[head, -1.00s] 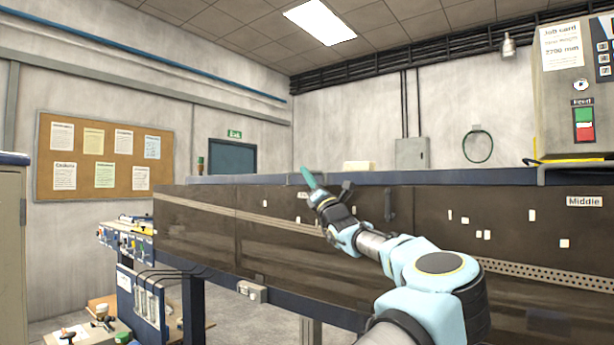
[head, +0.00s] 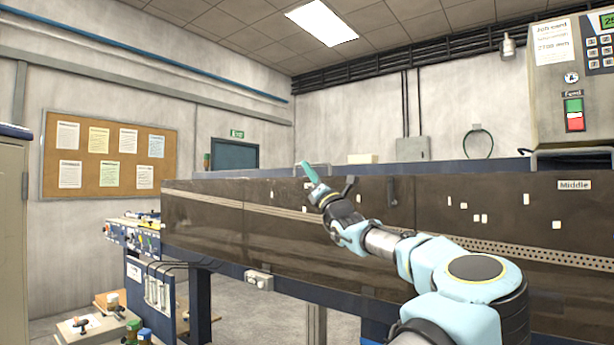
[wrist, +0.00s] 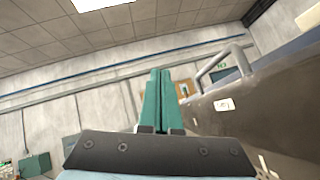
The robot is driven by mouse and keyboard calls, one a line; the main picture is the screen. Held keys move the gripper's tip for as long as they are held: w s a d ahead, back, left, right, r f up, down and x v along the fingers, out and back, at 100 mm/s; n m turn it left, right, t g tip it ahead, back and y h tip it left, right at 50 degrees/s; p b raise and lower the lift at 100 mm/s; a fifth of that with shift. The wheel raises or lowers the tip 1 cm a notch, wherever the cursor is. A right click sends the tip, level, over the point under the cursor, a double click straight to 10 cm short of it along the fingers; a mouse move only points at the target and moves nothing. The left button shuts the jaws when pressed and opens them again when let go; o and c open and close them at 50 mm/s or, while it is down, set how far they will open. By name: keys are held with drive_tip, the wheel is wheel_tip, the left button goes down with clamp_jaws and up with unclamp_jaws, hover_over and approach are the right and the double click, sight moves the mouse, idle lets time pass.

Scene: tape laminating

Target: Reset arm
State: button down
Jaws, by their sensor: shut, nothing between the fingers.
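My gripper (head: 306,170) shows in the middle of the head view at the end of my light blue and black arm. Its green fingers point up and to the left, at the height of the machine's top edge. In the wrist view my gripper (wrist: 159,75) has its two green fingers together, with nothing between them. The long brown-panelled machine (head: 240,240) stands behind my arm. In the wrist view its dark panel and a metal handle (wrist: 222,62) are to the right of the fingers. I cannot tell the exact gap between them.
A control box (head: 572,95) with green and red buttons stands at the right. A blue rack (head: 148,280) and boxes (head: 85,328) are at the lower left. A grey cabinet (head: 12,230) is at the left edge. Floor (head: 260,312) shows below the machine.

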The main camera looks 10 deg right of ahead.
drive_tip(key=s+b, duration=0.2)
drive_tip(key=s, duration=0.3)
drive_tip(key=w+a+f+n+g+y, duration=0.2)
drive_tip(key=a+f+n+g, duration=0.4)
drive_tip(key=a, duration=0.6)
drive_tip(key=w+a+f+n+g+y, duration=0.25)
drive_tip(key=a+f+n+g, duration=0.2)
drive_tip(key=a+f, duration=0.55)
drive_tip(key=s+a+f+n+g+h, duration=0.1)
drive_tip(key=s+a+f+n+g, duration=0.3)
drive_tip(key=a+f, duration=0.35)
drive_tip(key=s+a+f+n+g+h, duration=0.1)
drive_tip(key=s+a+f+n+g, duration=0.3)
drive_tip(key=a+f, duration=0.4)
drive_tip(key=s+d+f+n+g+h, duration=0.2)
drive_tip(key=s+f+n+g+h, duration=0.35)
drive_tip(key=s+f, duration=0.65)
drive_tip(key=s+d+n+t+h, duration=0.1)
drive_tip(key=s+d+n+h, duration=0.7)
drive_tip(key=s+d+n, duration=0.3)
drive_tip(key=shift+s+d+r+n, duration=0.4)
drive_tip(key=shift+s+d, duration=0.5)
drive_tip(key=shift+d, duration=0.2)
drive_tip(key=c, duration=1.5)
unclamp_jaws()
